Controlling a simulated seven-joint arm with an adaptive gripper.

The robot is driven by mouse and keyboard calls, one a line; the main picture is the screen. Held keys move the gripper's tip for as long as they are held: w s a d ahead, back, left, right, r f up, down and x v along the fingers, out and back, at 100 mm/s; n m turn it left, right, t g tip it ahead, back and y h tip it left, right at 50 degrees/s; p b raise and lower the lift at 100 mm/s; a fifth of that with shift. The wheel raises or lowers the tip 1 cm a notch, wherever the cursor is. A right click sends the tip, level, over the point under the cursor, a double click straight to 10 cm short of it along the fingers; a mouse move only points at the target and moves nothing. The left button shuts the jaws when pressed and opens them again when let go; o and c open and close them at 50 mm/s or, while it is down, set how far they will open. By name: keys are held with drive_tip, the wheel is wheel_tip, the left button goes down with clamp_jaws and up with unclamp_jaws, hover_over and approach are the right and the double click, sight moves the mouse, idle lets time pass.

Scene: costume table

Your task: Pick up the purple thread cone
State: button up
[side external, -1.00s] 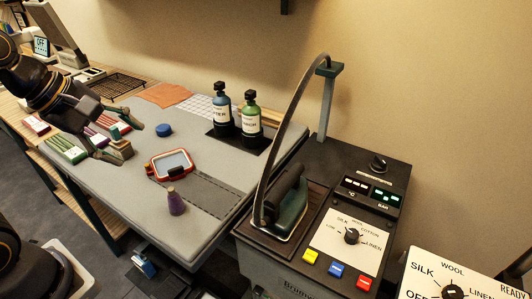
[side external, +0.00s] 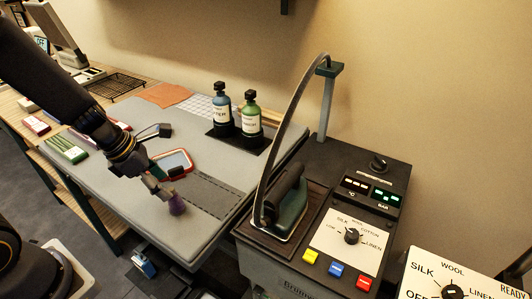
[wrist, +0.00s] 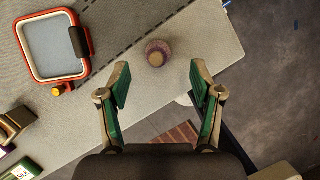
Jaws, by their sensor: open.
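The purple thread cone (side external: 177,207) stands on the grey table pad near its front edge. In the side view my gripper (side external: 160,188) partly covers its top and is close above and beside it. In the wrist view the cone (wrist: 157,53) shows from above as a round shape with a tan top. My gripper (wrist: 157,85) is open there, its green-lined fingers spread wide. The cone lies ahead of the fingertips, roughly centred between them. I see no contact with it.
A red-framed hoop (wrist: 54,46) lies left of the cone in the wrist view. Two bottles (side external: 221,106) stand at the back of the pad. The iron (side external: 290,203) sits on its station at the right. The pad's front edge (wrist: 110,137) is near the gripper.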

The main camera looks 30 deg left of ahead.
sight(174, 194)
drive_tip(key=shift+a+x, duration=0.1)
drive_tip(key=shift+x, duration=1.7)
drive_tip(key=shift+a+x, duration=0.15)
drive_tip(key=shift+x, duration=1.65)
drive_tip(key=c, duration=1.2)
